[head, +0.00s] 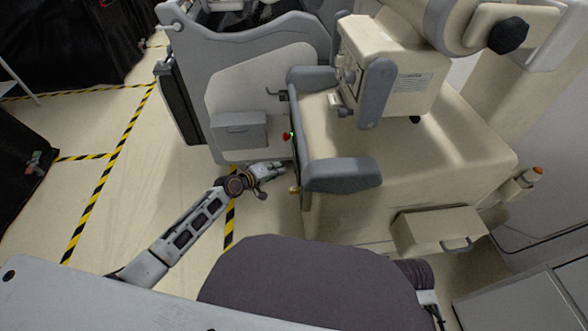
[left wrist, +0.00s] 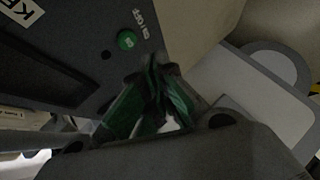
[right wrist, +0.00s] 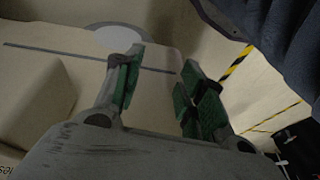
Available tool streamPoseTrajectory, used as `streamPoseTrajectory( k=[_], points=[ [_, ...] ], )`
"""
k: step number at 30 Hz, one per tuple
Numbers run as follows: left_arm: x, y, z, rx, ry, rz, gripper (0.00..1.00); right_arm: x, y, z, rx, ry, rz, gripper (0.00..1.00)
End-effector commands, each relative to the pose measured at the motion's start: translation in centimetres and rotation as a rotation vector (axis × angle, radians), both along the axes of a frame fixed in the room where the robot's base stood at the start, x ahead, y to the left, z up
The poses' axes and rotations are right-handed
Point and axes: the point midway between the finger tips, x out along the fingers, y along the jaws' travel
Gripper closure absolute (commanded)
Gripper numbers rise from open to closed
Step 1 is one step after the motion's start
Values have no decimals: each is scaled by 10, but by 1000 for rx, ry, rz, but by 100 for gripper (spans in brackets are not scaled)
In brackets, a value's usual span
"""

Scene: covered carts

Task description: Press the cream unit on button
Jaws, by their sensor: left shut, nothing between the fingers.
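The cream unit (head: 410,165) stands right of the middle in the head view, with a dark front panel. In the left wrist view a round green button (left wrist: 127,40) sits on that dark panel (left wrist: 85,25), beside an ON/OFF label. My left gripper (head: 284,166) is low in front of the unit's panel. In the left wrist view its closed, empty fingertips (left wrist: 157,66) are just below and right of the button in the picture. I cannot tell their depth gap to the panel. My right gripper (right wrist: 160,78) is open and empty over a cream surface.
A grey machine panel (head: 250,95) stands behind my left gripper. Grey pads (head: 342,172) jut from the cream unit's near edge. A drawer box (head: 440,230) sticks out at lower right. Open floor with striped tape (head: 105,175) lies at left.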

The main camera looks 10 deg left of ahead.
Motion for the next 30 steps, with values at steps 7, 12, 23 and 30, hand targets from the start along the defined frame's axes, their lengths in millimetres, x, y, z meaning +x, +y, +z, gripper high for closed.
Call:
streamPoseTrajectory(
  k=[7, 12, 23, 30],
  points=[
    [4, -13, 1, -1, 1, 0, 100, 3, -2, -7, -10, 11, -1, 60],
    [5, -16, 0, 0, 0, 0, 100, 4, -3, -12, -12, 15, -2, 60],
    [5, -16, 0, -1, -1, 0, 100, 1, -3, -12, -12, 18, -2, 60],
    [5, -16, 0, 0, 0, 0, 100, 1, -3, -11, -11, 18, -1, 60]
  ],
)
